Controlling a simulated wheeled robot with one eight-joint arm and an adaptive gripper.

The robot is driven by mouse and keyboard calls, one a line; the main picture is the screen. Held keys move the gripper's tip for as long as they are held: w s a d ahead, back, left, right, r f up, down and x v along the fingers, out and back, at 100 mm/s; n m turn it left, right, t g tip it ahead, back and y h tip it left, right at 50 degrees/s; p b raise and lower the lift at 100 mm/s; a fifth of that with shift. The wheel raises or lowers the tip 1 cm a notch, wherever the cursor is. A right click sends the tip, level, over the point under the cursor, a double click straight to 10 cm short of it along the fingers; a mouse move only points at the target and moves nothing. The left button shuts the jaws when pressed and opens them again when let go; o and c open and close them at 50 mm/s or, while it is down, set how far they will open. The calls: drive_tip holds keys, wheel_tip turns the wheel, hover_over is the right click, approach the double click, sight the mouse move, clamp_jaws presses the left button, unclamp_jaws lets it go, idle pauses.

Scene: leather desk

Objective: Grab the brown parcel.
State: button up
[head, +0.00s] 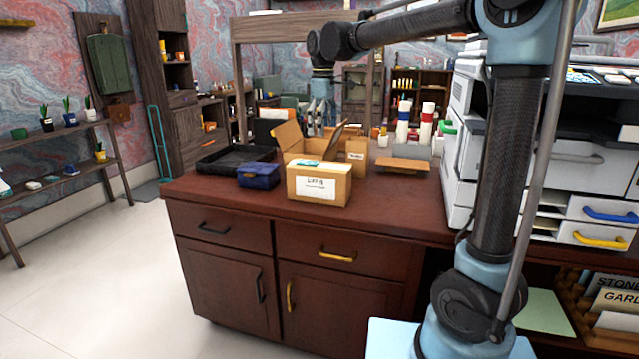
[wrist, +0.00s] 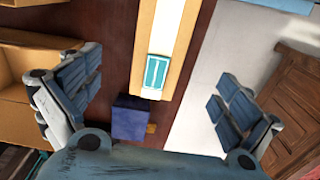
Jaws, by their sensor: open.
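The brown parcel (head: 338,190), a closed cardboard box with a white label on its front, stands on the near edge of the dark red-brown desk. In the wrist view its top (wrist: 186,50) shows as a tan strip with a white band and a teal label. My gripper (head: 321,112) hangs above and behind it in the head view, pointing down. In the wrist view my gripper (wrist: 153,105) is open, fingers wide apart and empty, with the parcel below and between them, apart from both.
A dark blue box (head: 258,176) stands just left of the parcel. An open cardboard box (head: 350,149) with raised flaps is close behind it. A black tray (head: 235,158) lies at the back left and a white printer (head: 462,140) stands right. The desktop right of the parcel is clear.

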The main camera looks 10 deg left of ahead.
sight(319, 165)
drive_tip(key=f, duration=0.3)
drive_tip(key=a+f, duration=0.1)
drive_tip(key=f, duration=0.7)
drive_tip(key=shift+a, duration=0.2)
drive_tip(key=shift+d+f, duration=0.1)
drive_tip(key=shift+f, duration=3.1)
drive_tip(key=c, duration=1.4)
